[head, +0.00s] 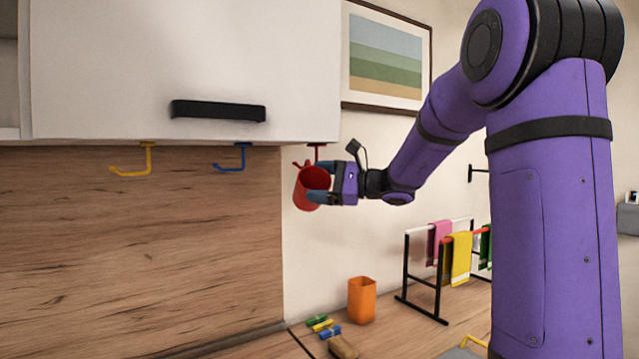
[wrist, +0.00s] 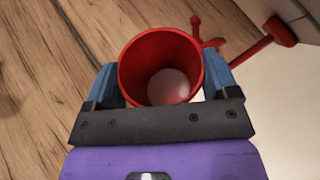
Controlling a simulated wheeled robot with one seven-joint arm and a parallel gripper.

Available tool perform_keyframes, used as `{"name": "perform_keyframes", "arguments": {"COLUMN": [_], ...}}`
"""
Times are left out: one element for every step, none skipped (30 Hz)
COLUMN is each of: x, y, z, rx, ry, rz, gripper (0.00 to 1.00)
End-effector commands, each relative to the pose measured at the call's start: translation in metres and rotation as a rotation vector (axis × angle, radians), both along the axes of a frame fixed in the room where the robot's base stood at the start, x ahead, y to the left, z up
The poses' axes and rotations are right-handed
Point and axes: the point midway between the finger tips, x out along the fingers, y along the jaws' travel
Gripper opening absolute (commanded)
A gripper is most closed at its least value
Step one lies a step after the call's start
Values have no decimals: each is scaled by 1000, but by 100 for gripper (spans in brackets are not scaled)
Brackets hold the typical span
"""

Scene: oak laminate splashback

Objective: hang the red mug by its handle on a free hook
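The red mug (head: 304,190) is in my gripper (head: 320,184), held in the air just below the cabinet's right lower corner. In the wrist view the mug (wrist: 133,75) sits between the two blue fingers, its open mouth facing the camera. A red hook (head: 317,152) hangs under the cabinet right above the mug and carries nothing else that I can see. In the wrist view this hook (wrist: 262,40) passes close by the mug's upper right side. I cannot make out the handle clearly, nor whether it touches the hook.
A yellow hook (head: 148,160) and a blue hook (head: 242,158) under the white cabinet (head: 180,60) are empty. Below stand an orange cup (head: 361,300), several small coloured pieces (head: 320,324) and a drying rack (head: 408,270) with cloths. The wooden splashback (head: 140,240) is bare.

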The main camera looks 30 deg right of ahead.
Motion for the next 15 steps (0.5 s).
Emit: {"name": "perform_keyframes", "arguments": {"x": [0,0,0,0,0,0,0,0,0,-1,-2,-3,-5,-7,-11], "y": [0,0,0,0,0,0,0,0,0,-1,-2,-4,-6,-8,-12], "z": [0,0,0,0,0,0,0,0,0,0,0,0,0,0,0], "rx": [-1,-1,-1,-1,-1,-1,-1,0,0,0,0,0,0,0,-1], "ry": [-1,-1,-1,-1,-1,-1,-1,0,0,1,1,0,1,1,0], "rz": [0,0,0,0,0,0,0,0,0,-1,-1,-1,-2,-2,-2], "gripper": [89,96,100,100,100,100,100,100,100,100,100,100,100,100,100]}}
